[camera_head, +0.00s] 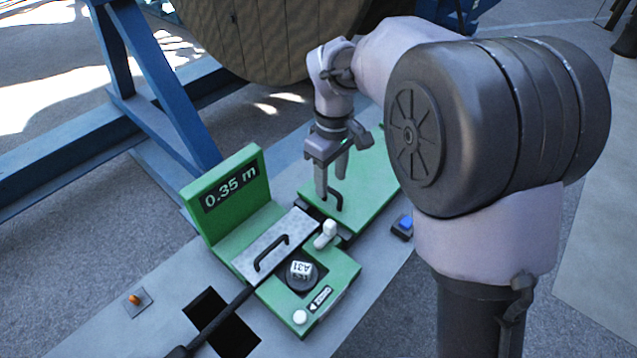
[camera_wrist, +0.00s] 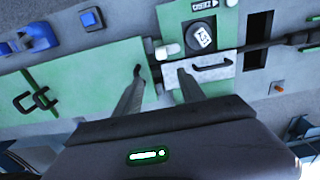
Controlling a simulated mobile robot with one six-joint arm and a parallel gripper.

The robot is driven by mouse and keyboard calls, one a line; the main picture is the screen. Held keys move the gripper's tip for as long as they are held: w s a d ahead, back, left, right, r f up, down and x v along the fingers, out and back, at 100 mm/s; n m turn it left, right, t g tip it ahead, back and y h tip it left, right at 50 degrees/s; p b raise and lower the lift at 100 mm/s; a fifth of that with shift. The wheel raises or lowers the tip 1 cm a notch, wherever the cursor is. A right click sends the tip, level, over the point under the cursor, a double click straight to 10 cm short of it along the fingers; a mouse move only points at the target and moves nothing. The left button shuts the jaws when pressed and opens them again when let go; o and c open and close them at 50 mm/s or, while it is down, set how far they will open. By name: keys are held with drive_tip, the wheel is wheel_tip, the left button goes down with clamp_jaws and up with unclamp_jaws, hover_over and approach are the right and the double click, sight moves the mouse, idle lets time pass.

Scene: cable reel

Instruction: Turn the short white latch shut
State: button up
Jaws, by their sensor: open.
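The short white latch (camera_head: 325,234) stands on the green housing, beside the end of a silver plate (camera_head: 290,236). In the wrist view the latch (camera_wrist: 168,50) lies just beyond my fingertips, near the plate's end. My gripper (camera_head: 331,180) is open and empty, pointing down over the green panel behind the latch. In the wrist view its two fingers (camera_wrist: 160,72) are spread apart, and the left tip overlaps a small black handle. I cannot tell whether it touches the handle. Nothing is between the fingers.
A green sign reading 0.35 m (camera_head: 230,193) stands left of the plate. A black handle (camera_head: 271,252) rises from the plate. A round dial marked A31 (camera_head: 301,272) sits in front. A blue button (camera_head: 405,222) is at right. A large wooden reel (camera_head: 270,35) is behind.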

sight(330, 223)
drive_tip(key=f+b, duration=0.2)
drive_tip(key=f, duration=0.3)
drive_tip(key=f+b, duration=0.2)
drive_tip(key=f, duration=0.4)
drive_tip(key=f+b, duration=0.3)
drive_tip(key=f, duration=0.2)
drive_tip(key=shift+s+d+f, duration=0.15)
drive_tip(key=shift+s+f, duration=0.15)
drive_tip(key=shift+s, duration=0.1)
clamp_jaws()
